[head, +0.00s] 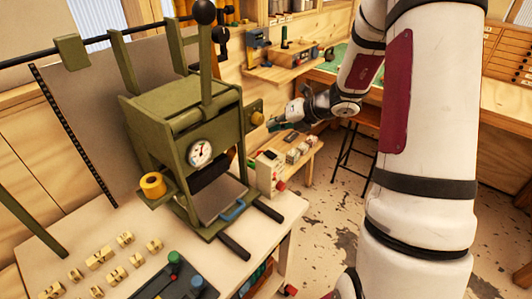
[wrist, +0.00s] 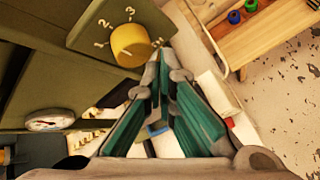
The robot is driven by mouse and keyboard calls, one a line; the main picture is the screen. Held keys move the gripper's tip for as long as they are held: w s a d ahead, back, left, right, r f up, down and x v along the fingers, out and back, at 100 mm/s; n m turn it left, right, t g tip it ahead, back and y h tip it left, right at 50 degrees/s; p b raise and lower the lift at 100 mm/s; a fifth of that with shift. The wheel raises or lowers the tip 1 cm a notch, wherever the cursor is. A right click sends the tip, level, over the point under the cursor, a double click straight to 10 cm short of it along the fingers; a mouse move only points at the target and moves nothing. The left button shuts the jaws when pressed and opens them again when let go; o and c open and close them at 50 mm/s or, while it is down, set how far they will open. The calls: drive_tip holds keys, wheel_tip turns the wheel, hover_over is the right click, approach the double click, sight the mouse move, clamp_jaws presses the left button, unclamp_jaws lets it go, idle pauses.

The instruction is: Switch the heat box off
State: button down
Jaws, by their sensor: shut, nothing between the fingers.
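A yellow dial (wrist: 130,45) with numbers around it sits on an olive plate (wrist: 88,32) on the side of the green press. The dial also shows in the head view (head: 257,118). My gripper (wrist: 161,66) is shut and empty, its fingertips close to the dial's right side; I cannot tell whether they touch it. In the head view my gripper (head: 272,124) is just right of the dial. A cream box (head: 267,172) with a red knob (head: 281,186) stands low beside the press. No label shows which part is the heat box.
The green press (head: 185,125) with a gauge (head: 201,153) stands on the pale table (head: 225,262). Small brass pieces (head: 101,257) lie at the front left. A wooden shelf (wrist: 262,40) with coloured spools is right of my gripper. Bare floor lies beyond.

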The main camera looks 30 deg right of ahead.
sight(271, 152)
drive_tip(key=shift+w+a+f+b, duration=0.15)
drive_tip(key=shift+f+b, duration=0.55)
drive_tip(key=shift+f, duration=0.4)
drive_tip(key=shift+w+d+f+b, duration=0.1)
drive_tip(key=shift+w+f+b, duration=0.1)
drive_tip(key=shift+f+b, duration=0.75)
drive_tip(key=shift+w+a+f+b, duration=0.15)
drive_tip(key=shift+f+b, duration=0.3)
drive_tip(key=shift+f, duration=0.85)
drive_tip(key=shift+f, duration=0.1)
drive_tip(key=shift+f+b, duration=0.3)
drive_tip(key=shift+f, duration=0.3)
drive_tip(key=shift+r, duration=0.1)
drive_tip(key=shift+r+p, duration=0.4)
drive_tip(key=shift+r, duration=0.3)
drive_tip(key=shift+s+d+r+p, duration=0.1)
drive_tip(key=shift+s+r+p, duration=0.1)
drive_tip(key=shift+r+p, duration=0.9)
drive_tip(key=shift+s+d+r+p, duration=0.1)
drive_tip(key=shift+s+r+p, duration=0.1)
drive_tip(key=shift+r+p, duration=0.9)
drive_tip(key=shift+w+r+b, duration=0.1)
drive_tip(key=shift+r+b, duration=0.15)
drive_tip(key=shift+b, duration=0.15)
